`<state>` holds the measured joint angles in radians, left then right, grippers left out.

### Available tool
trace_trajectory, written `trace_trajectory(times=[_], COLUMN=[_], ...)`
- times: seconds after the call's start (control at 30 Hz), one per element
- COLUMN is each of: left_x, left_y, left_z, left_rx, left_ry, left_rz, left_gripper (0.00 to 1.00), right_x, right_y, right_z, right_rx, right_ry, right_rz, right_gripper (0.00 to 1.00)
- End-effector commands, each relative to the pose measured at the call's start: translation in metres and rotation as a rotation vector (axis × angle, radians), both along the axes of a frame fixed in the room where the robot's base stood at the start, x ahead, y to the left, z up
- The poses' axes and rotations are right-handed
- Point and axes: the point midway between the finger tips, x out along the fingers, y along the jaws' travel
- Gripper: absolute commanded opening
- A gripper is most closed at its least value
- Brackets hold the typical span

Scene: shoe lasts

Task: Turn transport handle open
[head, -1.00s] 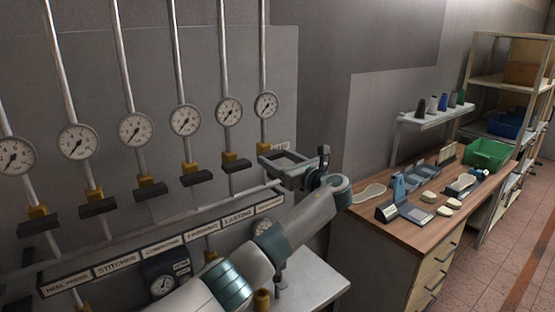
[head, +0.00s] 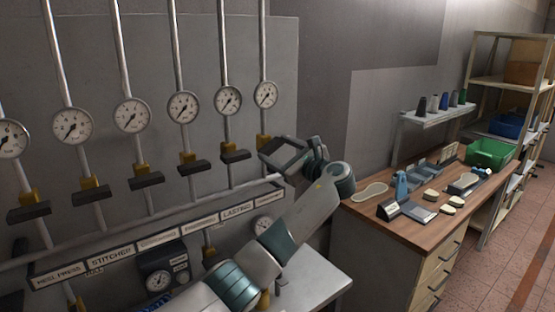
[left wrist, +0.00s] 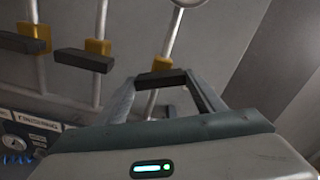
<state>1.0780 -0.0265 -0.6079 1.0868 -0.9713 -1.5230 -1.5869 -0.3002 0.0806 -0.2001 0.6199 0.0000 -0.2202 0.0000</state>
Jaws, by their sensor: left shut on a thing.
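The transport handle is the dark bar on the rightmost pipe. It shows in the left wrist view (left wrist: 158,80), below its yellow valve body (left wrist: 163,64), and lies roughly crosswise to the pipe. My left gripper (head: 272,147) is at this handle, shut on it, with one finger at each side in the wrist view (left wrist: 160,84). In the head view the fingers largely hide the handle. The transport label (head: 270,196) is at the right end of the label strip. My right gripper is not in view.
Several similar dark handles, such as the lasting handle (head: 236,156), stand left on parallel pipes under round gauges (head: 228,99). A horizontal pipe and the label strip (head: 160,234) run below. A wooden bench (head: 395,226) with shoe parts stands to the right.

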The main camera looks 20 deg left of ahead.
Motion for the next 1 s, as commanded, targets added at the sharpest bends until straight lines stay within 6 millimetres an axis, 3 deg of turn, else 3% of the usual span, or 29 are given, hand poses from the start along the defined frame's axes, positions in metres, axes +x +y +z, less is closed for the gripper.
trace_trajectory(times=[0.1,1.0], left_x=[0.000,-0.001], left_y=[-0.001,0.000], left_z=[-0.006,-0.005], left_rx=[-0.069,-0.584], left_ry=[-0.090,-0.749], left_rz=[-0.002,0.001], left_gripper=[0.40,0.40], right_x=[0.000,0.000], right_y=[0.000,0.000], right_z=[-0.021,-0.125], right_rx=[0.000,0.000], right_ry=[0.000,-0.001], right_rz=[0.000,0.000], right_gripper=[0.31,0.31])
